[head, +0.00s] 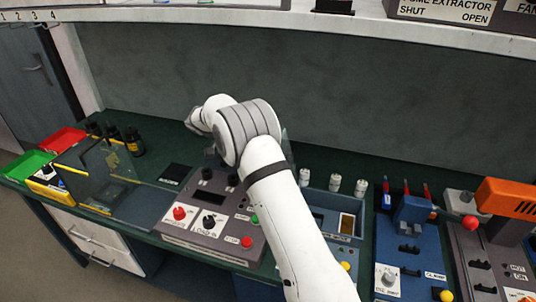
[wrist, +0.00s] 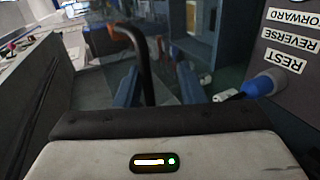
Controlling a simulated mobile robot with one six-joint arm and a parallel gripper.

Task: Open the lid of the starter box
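My gripper (wrist: 158,82) shows in the wrist view with its two blue fingers apart. A dark curved bar with an orange-brown edge (wrist: 143,60) rises between them, closer to the left finger; contact cannot be told. In the head view my white arm hides my gripper. No label readable here names the starter box. A blue box with a tan compartment (head: 347,223) stands right of my arm, partly hidden by it. A thin clear panel edge shows behind my arm; I cannot tell if it is a lid.
A grey control box (head: 213,215) with red and black knobs stands left of my arm. A blue clamp station (head: 410,240) and an orange-topped machine (head: 508,197) stand right. A clear yellow-edged guard (head: 97,170) stands left. A panel reading FORWARD, REVERSE, REST (wrist: 290,45) is close right.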

